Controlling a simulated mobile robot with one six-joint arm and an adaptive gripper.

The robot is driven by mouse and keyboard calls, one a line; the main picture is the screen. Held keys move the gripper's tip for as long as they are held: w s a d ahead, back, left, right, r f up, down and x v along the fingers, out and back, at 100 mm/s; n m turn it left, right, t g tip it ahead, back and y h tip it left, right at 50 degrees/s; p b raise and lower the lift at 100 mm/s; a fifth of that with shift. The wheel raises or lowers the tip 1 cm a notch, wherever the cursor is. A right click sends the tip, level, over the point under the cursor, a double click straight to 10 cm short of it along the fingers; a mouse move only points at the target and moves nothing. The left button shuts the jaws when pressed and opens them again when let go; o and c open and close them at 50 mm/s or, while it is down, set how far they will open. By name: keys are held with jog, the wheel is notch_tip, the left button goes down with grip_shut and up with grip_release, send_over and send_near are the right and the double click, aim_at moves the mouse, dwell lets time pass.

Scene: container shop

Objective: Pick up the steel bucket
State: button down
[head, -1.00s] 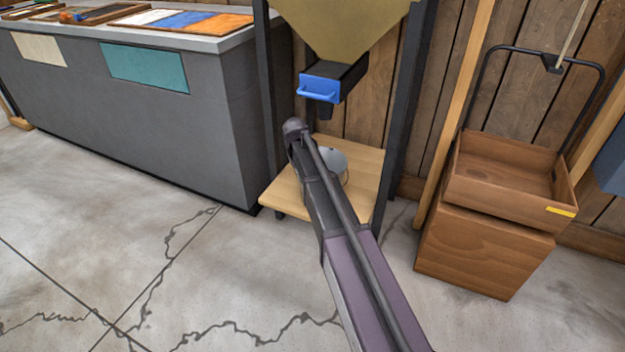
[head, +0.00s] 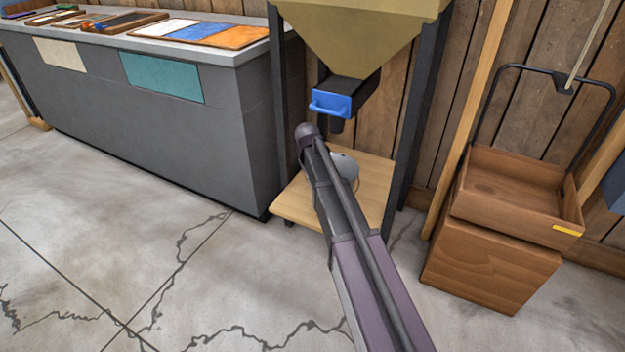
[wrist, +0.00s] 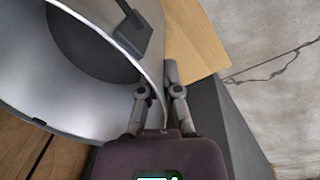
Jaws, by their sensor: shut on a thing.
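The steel bucket (head: 346,167) is a silver-grey round pail at the wooden platform under the hopper, partly hidden behind my arm in the head view. In the wrist view the bucket (wrist: 60,112) fills the upper left, with its bright rim, smooth inner wall and a dark round area inside. My gripper (wrist: 158,82) is shut on the bucket's rim, one finger on each side of the wall. I cannot tell whether the bucket rests on the platform or hangs just above it.
The hopper (head: 365,40) with a blue-handled chute (head: 331,104) stands above the wooden platform (head: 372,190), between dark posts. A grey counter (head: 150,115) is at left. A wooden box (head: 490,268) with a tray on top stands at right. The cracked concrete floor in front is clear.

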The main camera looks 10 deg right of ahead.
jog(key=s+r+p, duration=0.1)
jog(key=s, duration=1.4)
jog(key=shift+r, duration=0.2)
jog(key=shift+r+p, duration=0.15)
jog(key=shift+p, duration=0.15)
